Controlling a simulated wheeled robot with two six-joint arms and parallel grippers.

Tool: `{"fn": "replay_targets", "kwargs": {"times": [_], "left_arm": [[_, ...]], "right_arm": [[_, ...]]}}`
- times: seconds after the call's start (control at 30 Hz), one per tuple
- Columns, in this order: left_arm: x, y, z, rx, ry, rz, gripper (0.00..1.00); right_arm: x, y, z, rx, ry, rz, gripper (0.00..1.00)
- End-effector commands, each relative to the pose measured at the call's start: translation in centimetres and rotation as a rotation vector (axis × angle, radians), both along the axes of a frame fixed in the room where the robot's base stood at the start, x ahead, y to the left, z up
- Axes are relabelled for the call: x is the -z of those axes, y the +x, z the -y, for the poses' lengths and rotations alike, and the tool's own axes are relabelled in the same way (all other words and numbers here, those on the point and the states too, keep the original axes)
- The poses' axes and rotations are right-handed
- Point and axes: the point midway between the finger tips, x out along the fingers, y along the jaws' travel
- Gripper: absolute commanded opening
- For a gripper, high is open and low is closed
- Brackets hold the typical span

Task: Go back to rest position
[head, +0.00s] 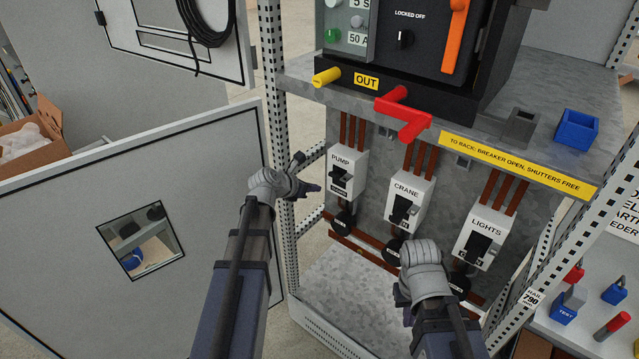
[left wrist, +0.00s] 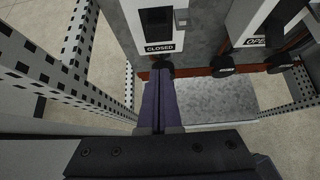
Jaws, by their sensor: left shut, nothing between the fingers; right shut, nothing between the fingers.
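My left gripper (head: 309,188) is in front of the cabinet's left post, just left of the PUMP breaker (head: 347,172). Its two dark fingers (left wrist: 160,82) are together and empty in the left wrist view, pointing at the lower edge of the PUMP breaker (left wrist: 159,25), whose label reads CLOSED. My right gripper (head: 405,292) is low in front of the panel, below the CRANE breaker (head: 408,204) and left of the LIGHTS breaker (head: 482,240). Its wrist largely hides its fingers, and no held object shows.
An open grey door (head: 60,235) with a small window stands left of my left arm. A perforated post (head: 275,110) rises beside my left gripper. Padlocks (head: 613,292) lie on the right.

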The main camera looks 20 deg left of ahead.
Motion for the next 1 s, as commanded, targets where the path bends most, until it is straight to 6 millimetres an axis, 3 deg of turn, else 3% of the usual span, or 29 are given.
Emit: {"fn": "replay_targets", "kwargs": {"times": [0.2, 0.6, 0.67, 0.77, 1.0], "left_arm": [[-1.4, -1.2, -0.4, -0.001, 0.0, -0.001, 0.0], [-1.2, -1.5, 0.0, 0.026, 0.022, -0.003, 0.0], [-0.9, -2.0, 1.2, 0.083, 0.07, -0.005, 0.0], [0.3, -3.5, 4.7, 0.279, 0.229, -0.014, 0.0], [4.1, -10.3, 13.9, 1.019, 0.739, 0.009, 0.0]], "right_arm": [[-1.4, 0.0, 0.0, 0.0, 0.0, 0.0, 0.0], [-1.4, 0.0, 0.0, 0.0, 0.0, 0.0, 0.0], [-1.4, 0.0, 0.0, 0.0, 0.0, 0.0, 0.0], [-1.4, 0.0, 0.0, 0.0, 0.0, 0.0, 0.0], [-1.4, 0.0, 0.0, 0.0, 0.0, 0.0, 0.0]]}}
